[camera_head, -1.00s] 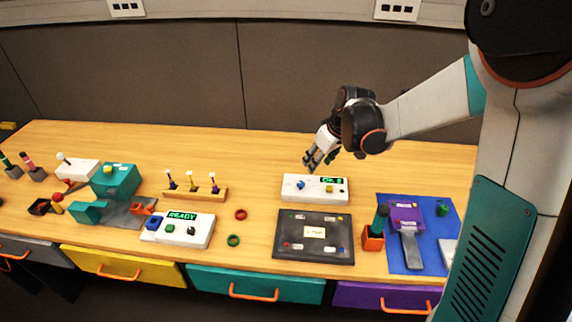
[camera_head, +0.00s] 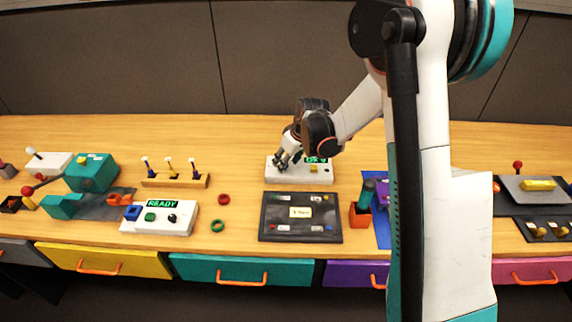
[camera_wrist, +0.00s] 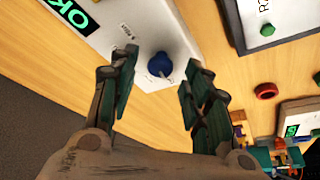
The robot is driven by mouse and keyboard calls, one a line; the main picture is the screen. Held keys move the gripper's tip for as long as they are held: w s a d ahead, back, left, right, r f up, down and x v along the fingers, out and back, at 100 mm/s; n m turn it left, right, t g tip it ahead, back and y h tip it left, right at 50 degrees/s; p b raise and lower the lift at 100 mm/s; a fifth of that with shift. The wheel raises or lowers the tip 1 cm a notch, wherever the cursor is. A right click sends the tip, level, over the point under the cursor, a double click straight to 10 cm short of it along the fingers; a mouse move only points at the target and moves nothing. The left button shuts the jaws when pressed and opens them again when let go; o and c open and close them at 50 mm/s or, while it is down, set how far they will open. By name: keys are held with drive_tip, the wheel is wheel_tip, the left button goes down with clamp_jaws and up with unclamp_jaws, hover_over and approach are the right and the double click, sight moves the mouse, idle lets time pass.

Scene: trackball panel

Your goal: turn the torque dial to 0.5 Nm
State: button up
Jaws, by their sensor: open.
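A white control box (camera_head: 299,178) stands on the table behind a dark panel. In the wrist view the white box (camera_wrist: 112,28) carries a round blue knob (camera_wrist: 160,64) on a pale mount with small markings. I take this knob for the torque dial; its setting is not readable. A green display (camera_wrist: 72,14) shows "OK" and is cut off by the frame. My gripper (camera_head: 281,164) is open over the left part of the box and hides the knob in the head view. In the wrist view its fingers (camera_wrist: 161,66) stand apart on both sides of the knob. Contact is not clear.
The dark panel (camera_head: 300,235) with a pale label lies in front of the box. A white READY box (camera_head: 181,222), a red ring (camera_head: 223,199) and a green ring (camera_head: 217,226) are to the left. An orange holder (camera_head: 359,217) stands to the right. Bare table surrounds the box.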

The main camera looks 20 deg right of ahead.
drive_tip(key=shift+w+f, duration=0.15)
drive_tip(key=shift+f, duration=0.3)
clamp_jaws()
drive_tip(key=shift+a, duration=0.1)
drive_tip(key=c, duration=1)
unclamp_jaws()
drive_tip(key=m, duration=0.2)
drive_tip(key=m+h, duration=0.1)
drive_tip(key=m, duration=0.1)
drive_tip(key=shift+a+t+h, duration=0.2)
drive_tip(key=shift+t+h, duration=0.1)
drive_tip(key=shift+c, duration=0.2)
drive_tip(key=shift+m+h+b, duration=0.3)
drive_tip(key=shift+m+h, duration=0.3)
drive_tip(key=shift+m, duration=1.2)
